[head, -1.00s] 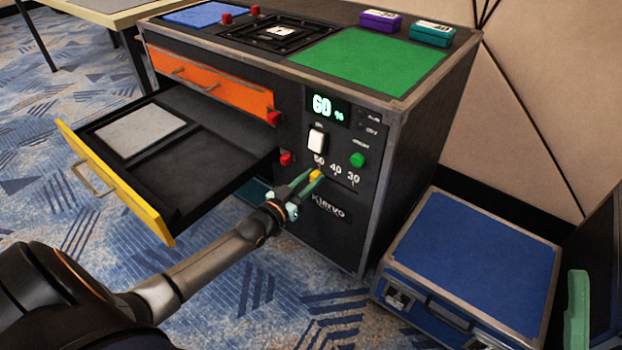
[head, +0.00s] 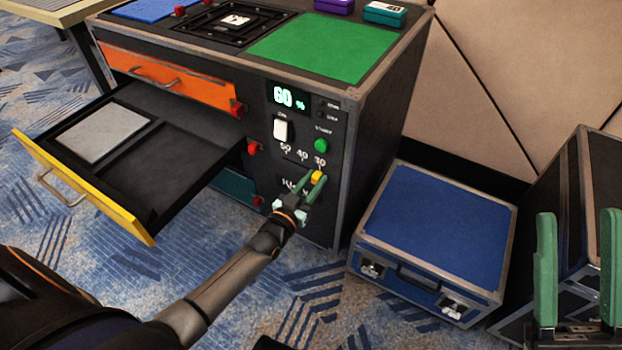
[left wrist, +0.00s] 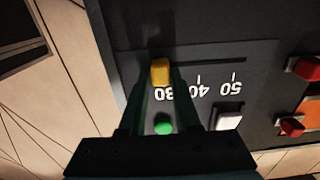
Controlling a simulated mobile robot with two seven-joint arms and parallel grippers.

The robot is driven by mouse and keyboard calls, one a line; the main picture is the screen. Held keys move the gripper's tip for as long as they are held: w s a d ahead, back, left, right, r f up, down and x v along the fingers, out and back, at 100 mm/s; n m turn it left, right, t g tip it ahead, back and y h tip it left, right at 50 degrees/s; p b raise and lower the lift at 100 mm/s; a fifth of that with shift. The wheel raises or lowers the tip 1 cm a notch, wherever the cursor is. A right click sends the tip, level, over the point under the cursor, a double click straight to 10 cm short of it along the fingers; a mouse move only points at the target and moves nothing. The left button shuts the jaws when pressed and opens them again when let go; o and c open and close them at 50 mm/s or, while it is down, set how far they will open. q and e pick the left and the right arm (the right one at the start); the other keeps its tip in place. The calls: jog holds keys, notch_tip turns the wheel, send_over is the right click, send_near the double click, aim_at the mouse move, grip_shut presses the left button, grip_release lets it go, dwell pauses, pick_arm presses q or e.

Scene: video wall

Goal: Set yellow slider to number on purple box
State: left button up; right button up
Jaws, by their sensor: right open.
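The yellow slider (head: 318,177) sits under the number 30 on the black front panel, at the right end of the row 50, 40, 30. In the left wrist view it (left wrist: 160,72) is in line with the 30. My left gripper (head: 312,183) has its fingers on both sides of the slider and looks shut on it. The purple box (head: 335,5) stands on the cabinet top, cut by the picture's upper edge; its number cannot be read. My right gripper (head: 577,225) is open and empty at the lower right.
Above the slider are a green button (head: 321,145), a white switch (head: 281,130) and a 60 % display (head: 289,97). The yellow-fronted drawer (head: 75,190) stands open at left. A blue case (head: 435,225) lies on the floor at right. A teal box (head: 385,13) is on top.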

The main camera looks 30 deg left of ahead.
pick_arm(q)
jog(key=o, duration=0.4)
jog(key=shift+d, duration=0.3)
pick_arm(e)
jog(key=shift+d, duration=0.1)
pick_arm(q)
jog(key=shift+a, duration=0.1)
jog(key=s+p, duration=0.1)
jog(key=s, duration=0.3)
jog(key=s+p, duration=0.1)
jog(key=s, duration=0.3)
jog(key=s+a+p, duration=0.1)
jog(key=s+p, duration=0.1)
jog(key=s, duration=0.2)
jog(key=shift+s, duration=0.3)
pick_arm(e)
jog(key=shift+n, duration=0.4)
notch_tip(320, 180, up, 4)
jog(key=shift+d+r, duration=0.1)
